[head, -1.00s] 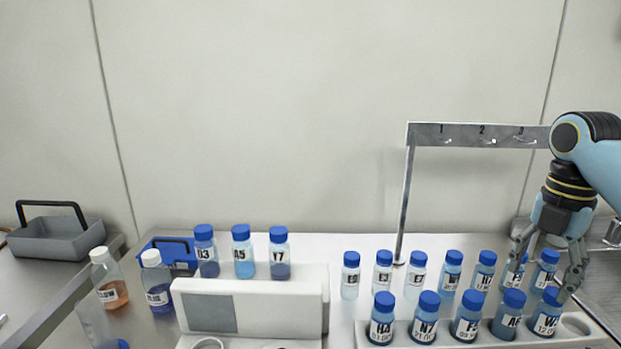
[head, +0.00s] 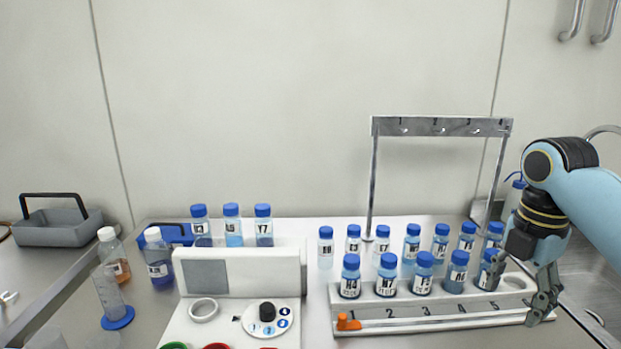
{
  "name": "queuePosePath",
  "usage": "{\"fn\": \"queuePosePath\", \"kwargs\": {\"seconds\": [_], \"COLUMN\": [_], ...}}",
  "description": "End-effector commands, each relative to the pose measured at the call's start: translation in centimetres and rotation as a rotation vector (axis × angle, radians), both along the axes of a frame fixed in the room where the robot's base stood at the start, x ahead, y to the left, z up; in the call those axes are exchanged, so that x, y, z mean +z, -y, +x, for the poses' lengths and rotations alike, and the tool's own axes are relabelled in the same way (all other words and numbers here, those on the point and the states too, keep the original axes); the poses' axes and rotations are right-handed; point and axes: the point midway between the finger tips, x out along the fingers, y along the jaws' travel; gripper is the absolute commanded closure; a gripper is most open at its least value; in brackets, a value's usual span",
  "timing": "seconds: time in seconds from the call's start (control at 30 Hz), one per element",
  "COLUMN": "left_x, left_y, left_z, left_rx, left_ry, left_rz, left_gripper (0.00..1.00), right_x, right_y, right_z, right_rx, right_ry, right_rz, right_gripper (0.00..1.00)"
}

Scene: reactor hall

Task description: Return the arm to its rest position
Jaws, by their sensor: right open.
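My right arm comes in from the right edge. Its gripper (head: 541,312) points down at the right end of the white numbered rack (head: 430,322), with its fingers apart and nothing seen between them. Blue-capped bottles stand in the rack's front row, among them H4 (head: 350,278), N7 (head: 387,277) and the rightmost one (head: 490,270), close beside the gripper. An empty round hole (head: 514,283) shows at the rack's right end. My left gripper is not in view.
A metal hook frame (head: 440,126) stands behind the bottles. A white device with a dial (head: 268,312) stands at centre left. A grey tray (head: 58,232), white-capped bottles and a cylinder (head: 112,292) are at left. More blue-capped bottles stand behind the rack.

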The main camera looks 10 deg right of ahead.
Motion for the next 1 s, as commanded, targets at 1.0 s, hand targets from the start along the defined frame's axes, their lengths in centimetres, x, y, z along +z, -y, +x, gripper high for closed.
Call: {"fn": "queuePosePath", "kwargs": {"seconds": [1.0], "left_x": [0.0], "left_y": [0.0], "left_z": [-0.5], "left_rx": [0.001], "left_ry": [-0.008], "left_rz": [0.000], "left_gripper": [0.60], "right_x": [-3.7], "right_y": [-10.6], "right_z": [-20.5], "right_rx": [-1.594], "right_ry": [0.283], "right_rz": [0.227], "right_gripper": [0.38]}}
